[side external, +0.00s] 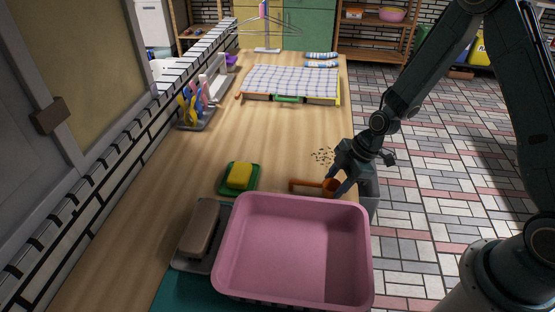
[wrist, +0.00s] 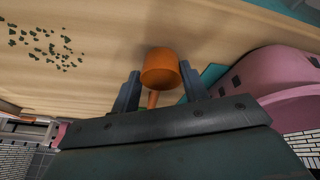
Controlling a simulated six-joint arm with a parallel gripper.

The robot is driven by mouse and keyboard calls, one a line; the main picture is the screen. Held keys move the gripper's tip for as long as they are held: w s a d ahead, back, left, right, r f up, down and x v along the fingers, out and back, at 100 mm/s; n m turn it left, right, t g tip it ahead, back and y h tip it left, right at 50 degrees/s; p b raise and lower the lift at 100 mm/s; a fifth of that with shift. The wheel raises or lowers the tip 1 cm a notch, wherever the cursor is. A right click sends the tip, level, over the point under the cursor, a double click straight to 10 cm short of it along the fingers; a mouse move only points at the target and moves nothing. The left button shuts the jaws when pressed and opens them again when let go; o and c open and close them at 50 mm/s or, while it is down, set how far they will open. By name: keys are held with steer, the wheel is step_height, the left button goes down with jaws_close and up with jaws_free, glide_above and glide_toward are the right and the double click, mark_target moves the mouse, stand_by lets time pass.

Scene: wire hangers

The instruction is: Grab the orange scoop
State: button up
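The orange scoop (side external: 306,184) lies on the wooden table just behind the pink tub, its handle pointing left and its cup at the right. In the wrist view the scoop's cup (wrist: 160,66) sits between the two fingers, with part of the handle below it. My gripper (side external: 336,186) is low over the table at the cup. In the wrist view my gripper (wrist: 160,70) is open, one finger on each side of the cup. The right finger is very close to the cup; I cannot tell whether it touches.
The pink tub (side external: 292,250) stands close in front of the scoop. A yellow sponge (side external: 239,175) on a green dish is to the left. Dark bits (side external: 323,156) are scattered behind the scoop. The table's right edge is near my gripper. The table's middle is clear.

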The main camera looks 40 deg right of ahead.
steer(key=shift+r, duration=0.1)
stand_by(0.3)
step_height(320, 180, up, 20)
stand_by(0.8)
stand_by(0.5)
